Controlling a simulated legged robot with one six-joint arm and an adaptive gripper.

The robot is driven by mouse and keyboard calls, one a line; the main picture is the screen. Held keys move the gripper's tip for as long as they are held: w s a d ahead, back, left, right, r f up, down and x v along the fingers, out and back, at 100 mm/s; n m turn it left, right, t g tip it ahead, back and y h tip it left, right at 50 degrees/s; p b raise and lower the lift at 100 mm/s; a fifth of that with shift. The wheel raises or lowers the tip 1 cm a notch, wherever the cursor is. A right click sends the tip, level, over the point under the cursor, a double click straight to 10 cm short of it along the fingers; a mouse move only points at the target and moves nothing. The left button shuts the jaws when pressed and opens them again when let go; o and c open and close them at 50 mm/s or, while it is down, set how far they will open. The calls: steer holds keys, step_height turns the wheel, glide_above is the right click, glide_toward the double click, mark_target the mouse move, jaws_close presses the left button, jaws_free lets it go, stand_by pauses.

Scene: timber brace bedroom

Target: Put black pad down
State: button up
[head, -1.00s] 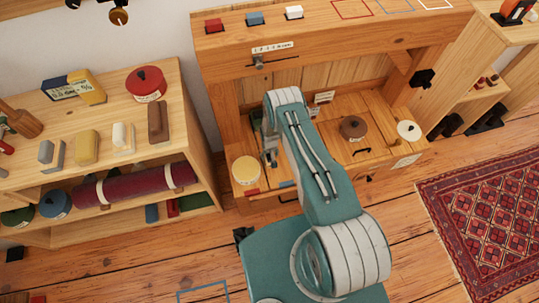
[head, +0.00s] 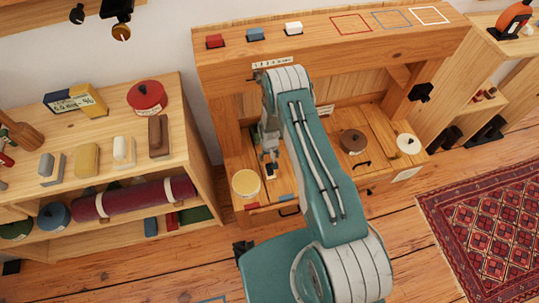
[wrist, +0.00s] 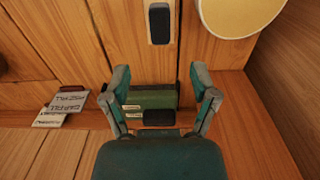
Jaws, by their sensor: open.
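A small black pad with a pale edge (wrist: 159,24) lies flat on the wooden worktop in the wrist view, beyond my fingertips. In the head view a small dark and pale shape (head: 270,171), probably this pad, shows just below my fingers. My gripper (wrist: 160,72) is open, with only bare wood between its fingertips. It also shows in the head view (head: 269,157), above the left part of the worktop. A second small black piece (wrist: 159,117) shows close to my palm, in front of a green box; I cannot tell what it rests on.
A cream round lid (wrist: 238,12) is close by at upper right in the wrist view. The green box (wrist: 152,99) and white labels (wrist: 62,108) lie near the back panel. A brown knob (head: 353,141) and white disc (head: 408,143) stand on the worktop's right.

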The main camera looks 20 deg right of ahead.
step_height(320, 180, up, 38)
steer(key=t, duration=0.2)
steer(key=s+r+t, duration=0.2)
steer(key=s+r, duration=1)
steer(key=r, duration=0.3)
steer(key=s+r, duration=0.2)
steer(key=s, duration=0.5)
steer(key=s+r+t, duration=0.1)
steer(key=s+r, duration=0.2)
steer(key=s, duration=0.5)
steer(key=shift+s+t, duration=0.2)
steer(key=shift+t, duration=0.1)
